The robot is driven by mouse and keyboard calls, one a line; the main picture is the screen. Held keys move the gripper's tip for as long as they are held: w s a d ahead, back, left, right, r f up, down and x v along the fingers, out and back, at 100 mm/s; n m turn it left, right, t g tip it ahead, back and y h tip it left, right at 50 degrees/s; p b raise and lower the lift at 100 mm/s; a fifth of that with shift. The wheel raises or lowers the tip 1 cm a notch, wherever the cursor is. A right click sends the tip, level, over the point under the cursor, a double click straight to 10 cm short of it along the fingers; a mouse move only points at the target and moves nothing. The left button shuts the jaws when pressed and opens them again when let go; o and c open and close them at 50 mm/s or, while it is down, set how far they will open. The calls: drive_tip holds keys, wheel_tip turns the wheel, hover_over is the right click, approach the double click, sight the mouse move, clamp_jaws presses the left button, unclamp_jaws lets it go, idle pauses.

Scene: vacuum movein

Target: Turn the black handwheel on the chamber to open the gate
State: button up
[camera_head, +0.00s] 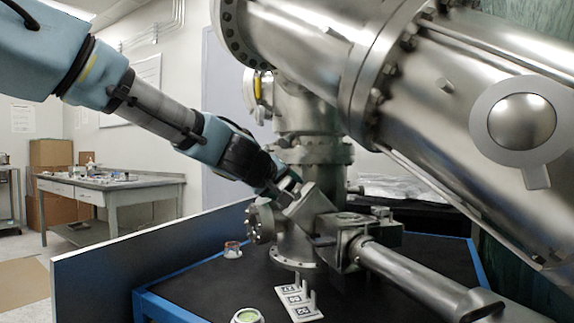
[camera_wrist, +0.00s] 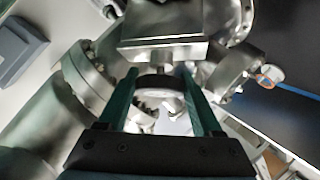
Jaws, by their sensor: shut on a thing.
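The black handwheel (camera_wrist: 160,83) shows in the wrist view as a dark curved rim between my two green fingers. My gripper (camera_wrist: 161,92) is shut on this rim, one finger on each side. In the head view my gripper (camera_head: 288,190) reaches in from the upper left to the metal valve body (camera_head: 318,207) low on the chamber. The handwheel cannot be made out there behind my gripper. The steel chamber (camera_head: 310,120) stands upright with large flanged tubes above. I cannot tell from outside whether the gate is open.
A thick metal cylinder (camera_head: 425,280) runs from the valve body to the lower right. A marked plate (camera_head: 298,300) and a small round jar (camera_head: 247,316) lie on the black table top (camera_head: 200,285). A grey workbench (camera_head: 110,190) stands at the back left.

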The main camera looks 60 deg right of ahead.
drive_tip(key=shift+r+n+t+y+p, duration=0.15)
drive_tip(key=shift+n+t+y+p, duration=0.3)
drive_tip(key=shift+p, duration=1.95)
drive_tip(key=shift+r+n+t+y+p, duration=0.2)
drive_tip(key=shift+n+y+p, duration=0.5)
drive_tip(key=shift+p, duration=1.75)
drive_tip(key=shift+r+n+t+y+p, duration=0.2)
drive_tip(key=shift+n+p, duration=0.65)
drive_tip(key=shift+p, duration=1.55)
drive_tip(key=n+y+p, duration=0.1)
drive_tip(key=p, duration=0.2)
drive_tip(key=shift+f, duration=0.2)
drive_tip(key=shift+t+p, duration=0.25)
drive_tip(key=shift+p, duration=0.35)
drive_tip(key=shift+f+n+p, duration=0.3)
drive_tip(key=shift+p, duration=0.2)
drive_tip(key=o, duration=1.4)
drive_tip(key=shift+c, duration=0.2)
drive_tip(key=shift+r, duration=0.1)
drive_tip(key=v, duration=1)
drive_tip(key=shift+s+a+r, duration=0.15)
drive_tip(key=shift+a+r, duration=0.05)
